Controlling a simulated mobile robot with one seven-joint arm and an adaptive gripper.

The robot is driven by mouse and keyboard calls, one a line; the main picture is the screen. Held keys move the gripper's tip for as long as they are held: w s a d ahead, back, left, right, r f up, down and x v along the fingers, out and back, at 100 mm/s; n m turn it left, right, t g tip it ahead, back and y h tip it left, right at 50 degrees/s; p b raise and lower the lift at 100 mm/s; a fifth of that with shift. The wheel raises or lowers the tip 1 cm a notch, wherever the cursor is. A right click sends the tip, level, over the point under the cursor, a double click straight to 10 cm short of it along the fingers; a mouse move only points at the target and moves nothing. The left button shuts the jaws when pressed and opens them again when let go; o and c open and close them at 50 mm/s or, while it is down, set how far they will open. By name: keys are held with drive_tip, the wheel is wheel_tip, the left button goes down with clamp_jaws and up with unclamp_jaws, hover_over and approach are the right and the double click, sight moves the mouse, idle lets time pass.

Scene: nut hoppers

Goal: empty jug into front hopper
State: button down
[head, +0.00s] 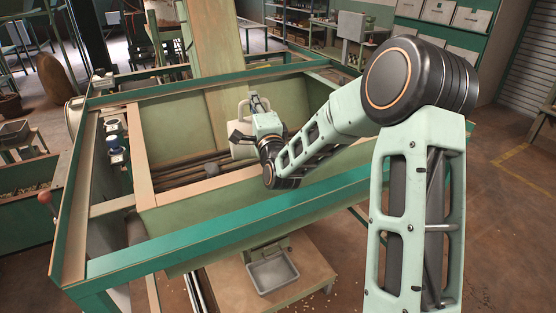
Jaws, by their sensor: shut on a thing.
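The jug (242,149) is cream white and partly hidden behind my gripper. It is over the front hopper (175,125), a large pale green bin with a darker green frame and wooden edges. My arm reaches from the right over the hopper's near edge. My gripper (250,120) is shut on the jug, with its dark fingers beside it. The jug's mouth, its exact tilt and its contents cannot be made out. Dark rods or rollers (190,172) lie at the hopper's bottom, and no nuts are clear there.
A wide board (212,50) rises behind the hopper. A grey metal tray (272,272) sits below its front on a wooden platform, with scattered nuts nearby. A bin of nuts (25,190) stands at the left. Shelves and a workbench are behind. The floor at the right is open.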

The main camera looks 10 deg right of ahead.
sight(230, 124)
drive_tip(key=a+n, duration=0.1)
drive_tip(key=a, duration=0.1)
drive_tip(key=a+n+y+b, duration=0.1)
drive_tip(key=a+n, duration=0.1)
drive_tip(key=a+n+b, duration=0.1)
drive_tip(key=a, duration=0.2)
drive_tip(key=shift+s+n, duration=0.4)
drive_tip(key=a+f+n+g+y+b, duration=0.1)
drive_tip(key=a+f+n+b, duration=0.1)
drive_tip(key=a+n+b, duration=0.3)
drive_tip(key=s+a+f+n+g+y+b, duration=0.1)
drive_tip(key=a+f+n+g+b, duration=0.1)
drive_tip(key=a+n+b, duration=0.4)
drive_tip(key=shift+s+a+f+n, duration=0.25)
drive_tip(key=shift+a+f+n, duration=0.3)
drive_tip(key=shift+a+n, duration=1.3)
drive_tip(key=shift+d+r+n, duration=0.15)
drive_tip(key=shift+d+n, duration=0.2)
